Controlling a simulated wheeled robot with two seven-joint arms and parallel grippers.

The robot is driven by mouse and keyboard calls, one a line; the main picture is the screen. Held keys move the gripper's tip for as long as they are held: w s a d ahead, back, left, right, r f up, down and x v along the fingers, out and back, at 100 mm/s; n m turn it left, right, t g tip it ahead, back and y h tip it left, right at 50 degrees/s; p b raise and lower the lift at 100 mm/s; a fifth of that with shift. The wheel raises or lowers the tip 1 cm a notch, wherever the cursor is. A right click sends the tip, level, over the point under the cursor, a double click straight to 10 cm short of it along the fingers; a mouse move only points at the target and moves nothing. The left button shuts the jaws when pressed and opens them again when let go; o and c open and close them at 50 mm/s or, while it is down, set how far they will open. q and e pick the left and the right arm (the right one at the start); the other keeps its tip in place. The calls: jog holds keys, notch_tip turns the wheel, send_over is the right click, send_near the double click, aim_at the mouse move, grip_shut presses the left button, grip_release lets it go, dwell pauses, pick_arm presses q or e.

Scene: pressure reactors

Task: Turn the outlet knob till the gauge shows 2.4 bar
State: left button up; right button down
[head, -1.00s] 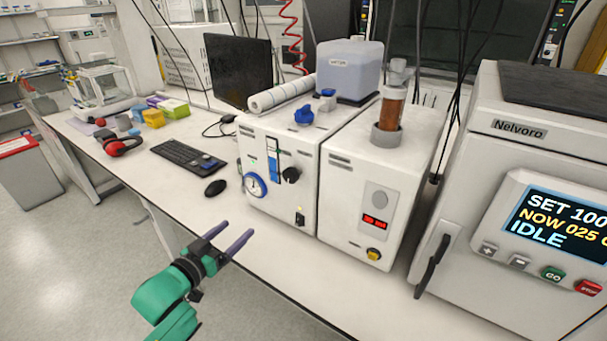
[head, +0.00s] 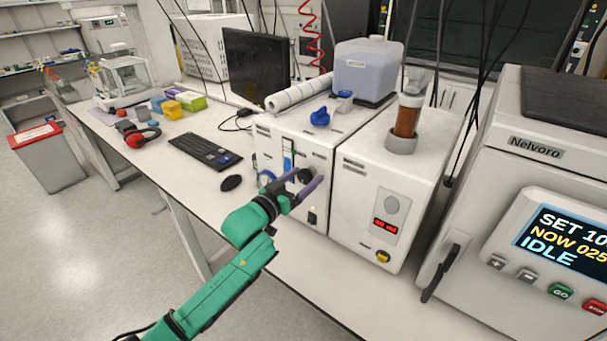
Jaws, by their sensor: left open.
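The black knob (head: 306,175) sits on the front of the left white box (head: 318,206), right of a blue flow tube. I take it as the outlet knob; no label is readable. The blue-rimmed gauge (head: 266,178) is low on the same front, partly hidden behind my left gripper, and its reading cannot be made out. My left gripper (head: 305,181) is open at the knob, with one purple finger on each side of it. Whether the fingers touch the knob cannot be told. My right gripper is not in view.
A second white box (head: 362,215) with a red display stands close on the right. The Nelvoro oven (head: 536,150) is farther right. A mouse (head: 231,183) and a keyboard (head: 205,152) lie left of the gauge. The bench front is clear.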

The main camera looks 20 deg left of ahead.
pick_arm(q)
grip_shut()
jog(key=shift+r+n+p, duration=0.3)
jog(key=shift+n+p, duration=0.6)
jog(key=shift+p, duration=0.1)
jog(key=shift+f+n, duration=0.2)
jog(key=shift+n, duration=0.3)
jog(key=shift+f, duration=0.1)
grip_release()
jog(key=shift+w, duration=0.1)
